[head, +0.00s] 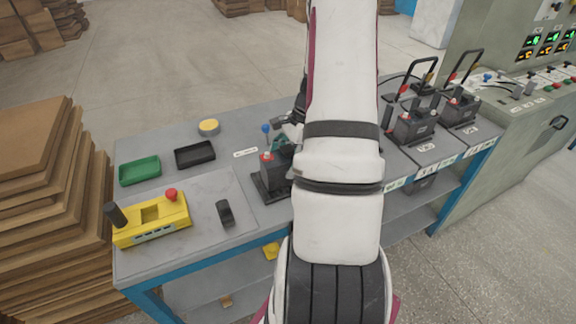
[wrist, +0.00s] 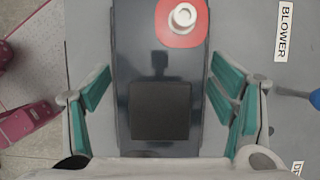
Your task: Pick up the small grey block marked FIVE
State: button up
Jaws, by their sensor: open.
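No marking FIVE can be read in either view, so I cannot tell for sure which thing is the small grey block. In the wrist view a dark square shape (wrist: 160,111) lies on a dark grey body between the fingers; whether it is a block or part of that body is unclear. My gripper (wrist: 160,75) is open, its teal fingers on either side of the body with gaps. In the head view my arm hides most of it; a teal bit shows just above a dark grey device (head: 272,176) on the bench.
On the bench (head: 240,128) are a green tray (head: 140,170), a black tray (head: 195,154), a yellow control box (head: 152,221) and a black switch (head: 225,212). Battery units (head: 415,125) with upright handles stand to the right. A red disc (wrist: 182,20) and a BLOWER label (wrist: 284,31) show in the wrist view.

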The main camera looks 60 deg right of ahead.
jog(key=shift+f, duration=0.25)
grip_shut()
jog(key=shift+w+r, duration=0.1)
jog(key=shift+r, duration=0.1)
